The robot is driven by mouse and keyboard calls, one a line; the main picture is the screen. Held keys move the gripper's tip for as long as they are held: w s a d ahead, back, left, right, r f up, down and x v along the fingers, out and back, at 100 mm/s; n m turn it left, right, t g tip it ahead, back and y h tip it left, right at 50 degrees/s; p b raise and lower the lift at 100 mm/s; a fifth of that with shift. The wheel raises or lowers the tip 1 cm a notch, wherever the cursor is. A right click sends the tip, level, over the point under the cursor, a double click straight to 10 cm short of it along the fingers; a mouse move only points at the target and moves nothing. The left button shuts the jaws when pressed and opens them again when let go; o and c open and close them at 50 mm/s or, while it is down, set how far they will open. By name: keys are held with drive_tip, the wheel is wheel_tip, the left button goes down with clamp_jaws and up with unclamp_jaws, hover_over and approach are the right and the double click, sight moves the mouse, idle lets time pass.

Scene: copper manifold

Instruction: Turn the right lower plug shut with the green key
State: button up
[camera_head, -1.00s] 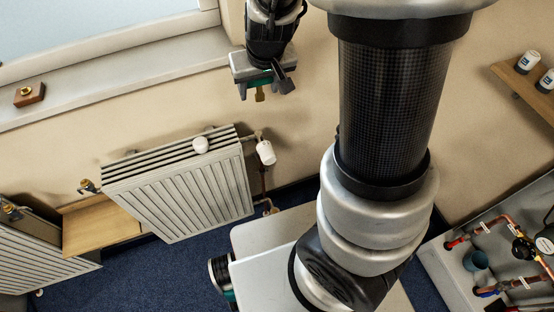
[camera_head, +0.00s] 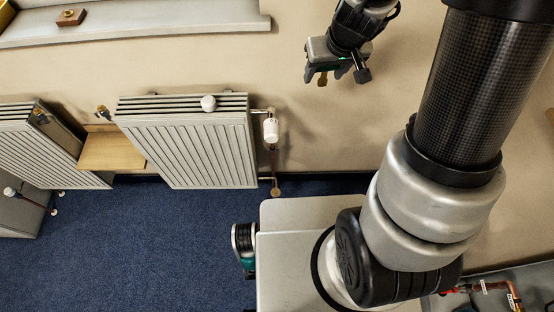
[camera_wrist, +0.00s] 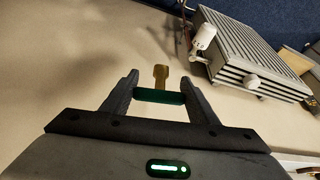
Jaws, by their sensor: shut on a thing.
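My gripper (camera_head: 337,76) is held up in front of the wall, above and right of the middle radiator. It is shut on the green key (camera_wrist: 160,96), whose green bar lies across between the fingers. The key's brass end (camera_wrist: 161,73) points out past the fingertips in the wrist view and hangs down in the head view (camera_head: 322,80). The key touches nothing but my fingers. The copper pipework (camera_head: 512,293) shows only as a small piece at the bottom right of the head view. I cannot make out the right lower plug in either view.
The white radiator (camera_head: 190,150) has a white valve head (camera_head: 271,130) at its right and a white knob (camera_head: 208,103) on top. A second radiator (camera_head: 50,150) and a wooden shelf (camera_head: 112,152) are at the left. Blue carpet (camera_head: 150,240) is clear in front.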

wheel_tip(320, 180, down, 16)
drive_tip(key=w+n+y+b, duration=0.2)
drive_tip(key=w+n+b, duration=0.1)
drive_tip(key=n+b, duration=0.15)
drive_tip(key=n+g+y+b, duration=0.2)
drive_tip(key=n+g+b, duration=0.2)
drive_tip(key=n+b, duration=0.8)
hover_over(276, 191)
wheel_tip(276, 191, down, 43)
drive_tip(key=shift+m, duration=0.25)
drive_tip(key=shift+a+f+b, duration=0.1)
drive_tip(key=shift+f+b, duration=1.05)
drive_tip(key=shift+f, duration=1.45)
drive_tip(key=shift+f+b, duration=0.15)
drive_tip(key=shift+b, duration=0.65)
drive_tip(key=shift+f+b, duration=0.95)
drive_tip(key=shift+b, duration=0.05)
